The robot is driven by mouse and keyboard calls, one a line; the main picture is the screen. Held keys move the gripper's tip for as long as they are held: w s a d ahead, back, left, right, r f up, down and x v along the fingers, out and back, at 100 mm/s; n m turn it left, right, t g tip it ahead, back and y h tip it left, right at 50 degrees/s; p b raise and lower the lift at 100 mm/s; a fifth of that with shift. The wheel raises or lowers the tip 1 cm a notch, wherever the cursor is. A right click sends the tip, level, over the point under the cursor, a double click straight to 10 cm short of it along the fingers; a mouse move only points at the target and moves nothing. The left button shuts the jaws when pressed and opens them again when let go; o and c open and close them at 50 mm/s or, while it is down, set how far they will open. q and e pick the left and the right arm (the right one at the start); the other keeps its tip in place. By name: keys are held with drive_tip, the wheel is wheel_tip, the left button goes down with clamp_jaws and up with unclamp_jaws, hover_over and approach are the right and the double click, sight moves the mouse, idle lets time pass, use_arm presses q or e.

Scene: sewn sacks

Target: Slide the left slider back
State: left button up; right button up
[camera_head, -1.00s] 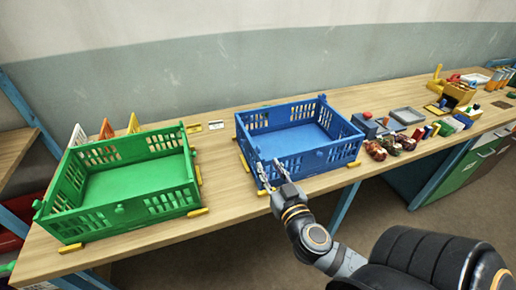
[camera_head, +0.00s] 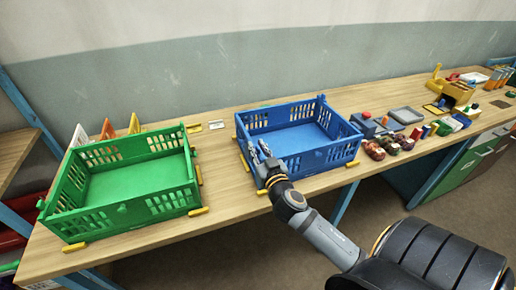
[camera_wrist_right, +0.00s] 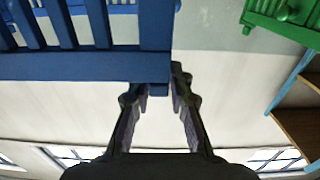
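The blue crate (camera_head: 338,158) stands in the middle of the bench, and the green crate (camera_head: 135,216) stands to its left. No part stands out clearly as the left slider. My right gripper (camera_head: 260,147) is at the near left corner of the blue crate, by the top of its wall. In the wrist view, the fingers of my right gripper (camera_wrist_right: 160,90) are apart, on either side of a small blue piece (camera_wrist_right: 159,88) below the crate's corner (camera_wrist_right: 157,40). Contact with this piece cannot be told. My left gripper is out of view.
Yellow blocks (camera_head: 198,211) lie along the crates' bases. Dark red patterned sacks (camera_head: 390,145), a grey tray (camera_head: 406,115) and small coloured parts fill the bench to the right. A bare strip of wood lies between the crates.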

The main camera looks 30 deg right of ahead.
clamp_jaws()
drive_tip(key=shift+x, duration=1)
drive_tip(key=shift+o, duration=2.1)
unclamp_jaws()
drive_tip(key=v, duration=1.2)
drive_tip(key=shift+d, duration=0.1)
